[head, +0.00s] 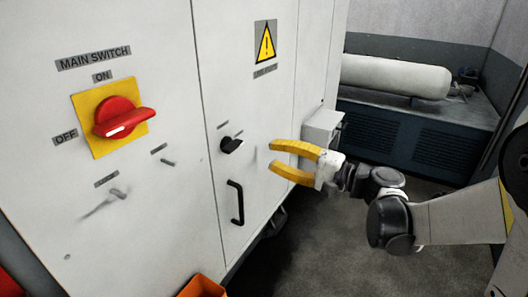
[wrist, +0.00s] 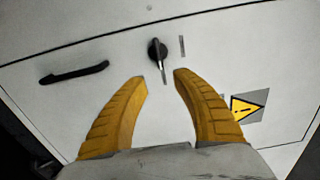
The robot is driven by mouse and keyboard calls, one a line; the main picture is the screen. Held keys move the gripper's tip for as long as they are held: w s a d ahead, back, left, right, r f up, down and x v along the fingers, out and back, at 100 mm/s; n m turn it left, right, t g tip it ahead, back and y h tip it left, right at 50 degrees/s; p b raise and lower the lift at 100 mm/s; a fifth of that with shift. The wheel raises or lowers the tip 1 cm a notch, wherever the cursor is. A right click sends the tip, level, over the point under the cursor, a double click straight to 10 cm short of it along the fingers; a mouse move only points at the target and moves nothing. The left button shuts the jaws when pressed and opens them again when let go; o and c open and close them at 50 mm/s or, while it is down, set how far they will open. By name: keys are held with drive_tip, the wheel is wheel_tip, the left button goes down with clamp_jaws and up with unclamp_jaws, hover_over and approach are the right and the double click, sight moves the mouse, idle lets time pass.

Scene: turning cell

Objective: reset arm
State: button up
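My gripper (head: 272,157) has two yellow fingers and is open and empty. In the head view it is in front of the grey cabinet, to the right of a small black knob (head: 231,145). In the wrist view the fingertips of my gripper (wrist: 160,75) are spread apart, with the black knob (wrist: 157,50) just beyond the gap between them. The fingers look apart from the knob. My arm (head: 395,222) reaches in from the right of the head view.
The cabinet (head: 160,210) carries a red rotary main switch (head: 122,118) on a yellow plate, a black handle (head: 237,203) and a yellow warning sign (head: 265,43). A white cylinder (head: 395,76) lies on a dark unit behind. An orange bin (head: 203,288) stands at the bottom. Floor shows below my arm.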

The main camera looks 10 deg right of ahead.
idle(0.3)
drive_tip(key=s+a+f+n+g+h, duration=0.2)
drive_tip(key=s+f+n+g+h, duration=0.2)
drive_tip(key=s+f+h, duration=0.55)
drive_tip(key=s+d+f+n+h+b, duration=0.1)
drive_tip(key=s+d+f+n+h, duration=0.1)
drive_tip(key=s+d, duration=0.7)
drive_tip(key=s+n+h, duration=0.1)
drive_tip(key=s+h, duration=0.1)
drive_tip(key=shift+s+d+f+n+h, duration=0.2)
drive_tip(key=shift+s+d+n+h, duration=0.15)
drive_tip(key=shift+d+n, duration=0.05)
drive_tip(key=shift+o, duration=0.3)
